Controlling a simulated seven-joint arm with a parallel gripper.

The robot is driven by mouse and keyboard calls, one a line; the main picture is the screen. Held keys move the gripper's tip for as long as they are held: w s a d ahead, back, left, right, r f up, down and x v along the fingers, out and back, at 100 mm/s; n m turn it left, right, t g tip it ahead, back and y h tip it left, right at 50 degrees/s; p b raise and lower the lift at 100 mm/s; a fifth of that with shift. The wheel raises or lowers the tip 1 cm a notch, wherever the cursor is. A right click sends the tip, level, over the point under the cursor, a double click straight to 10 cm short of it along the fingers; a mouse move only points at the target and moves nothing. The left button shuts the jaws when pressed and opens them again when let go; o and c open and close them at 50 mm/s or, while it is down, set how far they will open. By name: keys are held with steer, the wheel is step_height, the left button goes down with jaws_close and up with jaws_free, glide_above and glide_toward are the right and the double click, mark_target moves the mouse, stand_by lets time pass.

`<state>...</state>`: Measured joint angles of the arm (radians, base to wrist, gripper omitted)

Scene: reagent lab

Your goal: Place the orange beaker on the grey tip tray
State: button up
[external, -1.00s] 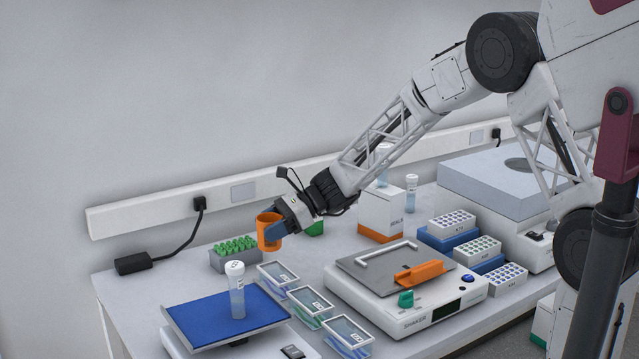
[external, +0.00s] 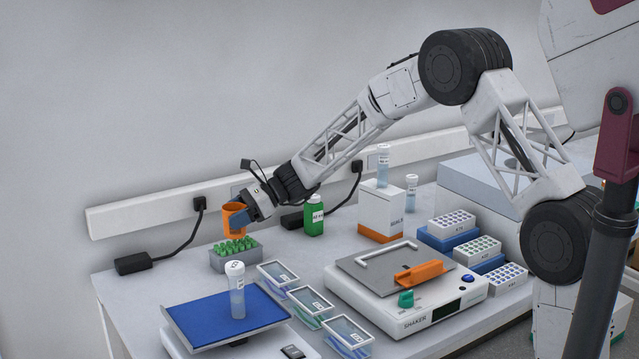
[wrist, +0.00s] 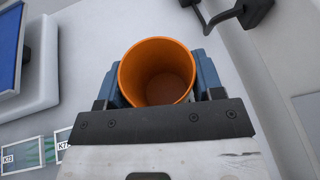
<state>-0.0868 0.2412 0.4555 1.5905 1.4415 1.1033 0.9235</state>
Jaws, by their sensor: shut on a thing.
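The orange beaker (external: 231,228) is upright between the fingers of my gripper (external: 241,218). In the wrist view the beaker (wrist: 158,65) looks empty, with a blue finger on each side of it. The grey tip tray (external: 236,265), filled with several green tips, stands at the back left of the bench. In the external view the beaker appears just above and behind the tips, its base near their tops. I cannot tell whether it touches them. The tray does not show in the wrist view.
A green bottle (external: 314,215) stands right of my gripper. A blue-topped platform (external: 200,315) with a capped tube (external: 236,290) is in front of the tray. Several lidded boxes (external: 308,300) and a shaker (external: 420,310) lie to the right. A black adapter (external: 133,263) is at left.

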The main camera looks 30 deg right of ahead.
steer(key=shift+w, duration=0.1)
stand_by(0.3)
steer(key=shift+f, duration=1.75)
steer(key=shift+f, duration=0.15)
steer(key=o, duration=0.9)
steer(key=v, duration=1.2)
